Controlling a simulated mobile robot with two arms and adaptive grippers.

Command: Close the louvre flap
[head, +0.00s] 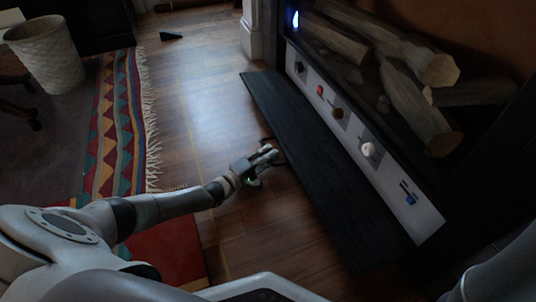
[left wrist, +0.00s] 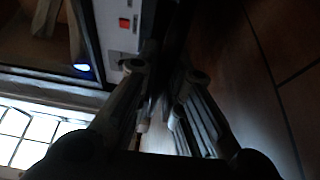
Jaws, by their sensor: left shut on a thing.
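The louvre flap (head: 330,170) is a long dark slatted panel below the white control panel of the fireplace in the head view. It juts out low over the floor, so it looks open. My left gripper (head: 268,156) is at its near long edge, shut on what looks like the flap's dark handle. In the left wrist view, the two fingers of my left gripper (left wrist: 165,82) point toward the dark area beside the control panel. The gripped part is too dark to make out there. My right gripper is not in view.
The white control panel (head: 325,108) carries a red button (head: 320,90), several knobs and a blue switch (head: 410,199). Logs (head: 410,105) lie above it. A patterned rug (head: 120,120) and a white basket (head: 50,55) are at the left. Wooden floor (head: 195,95) is clear between rug and flap.

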